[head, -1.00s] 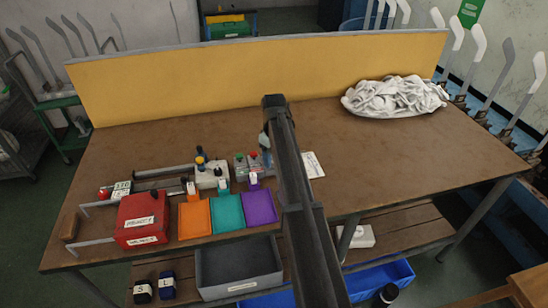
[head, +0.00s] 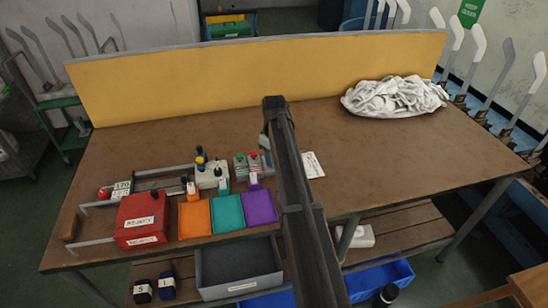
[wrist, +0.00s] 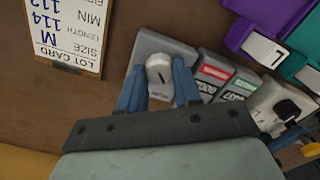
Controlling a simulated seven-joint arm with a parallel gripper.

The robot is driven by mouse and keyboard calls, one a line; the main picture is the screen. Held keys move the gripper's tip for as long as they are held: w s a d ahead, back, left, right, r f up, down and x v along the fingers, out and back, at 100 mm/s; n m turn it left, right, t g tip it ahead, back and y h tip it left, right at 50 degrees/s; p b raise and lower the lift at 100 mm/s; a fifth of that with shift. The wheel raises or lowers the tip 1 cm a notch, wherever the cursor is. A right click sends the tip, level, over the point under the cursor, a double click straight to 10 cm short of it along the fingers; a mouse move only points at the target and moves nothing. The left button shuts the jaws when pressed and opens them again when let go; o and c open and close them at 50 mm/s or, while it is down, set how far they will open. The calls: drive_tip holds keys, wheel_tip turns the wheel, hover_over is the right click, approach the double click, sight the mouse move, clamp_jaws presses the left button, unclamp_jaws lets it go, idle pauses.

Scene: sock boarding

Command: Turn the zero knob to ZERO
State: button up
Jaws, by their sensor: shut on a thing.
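The zero knob (wrist: 159,70) is a pale grey knob with a dark mark, on the end of a grey box (wrist: 150,43) in the wrist view. My gripper (wrist: 159,88) has its two blue fingers on either side of the knob and is shut on it. The knob's mark looks tilted; which setting it points at cannot be read. In the head view my dark arm hides the knob, and only a little of my gripper (head: 265,141) shows beside it.
Next to the box are units with red (wrist: 214,73) and green labels. A lot card (wrist: 70,30) lies nearby. Orange (head: 194,219), teal (head: 228,214) and purple (head: 260,206) trays and a red reject bin (head: 141,218) stand left. White cloth (head: 395,97) lies back right; the table's right is clear.

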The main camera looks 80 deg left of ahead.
drive_tip(key=shift+m, duration=0.4)
drive_tip(key=m, duration=0.3)
drive_tip(key=shift+m, duration=0.4)
drive_tip(key=m, duration=0.9)
drive_tip(key=shift+w, duration=0.1)
drive_tip(key=m, duration=0.4)
drive_tip(key=shift+m, duration=0.3)
drive_tip(key=o, duration=1)
drive_tip(key=shift+o, duration=0.2)
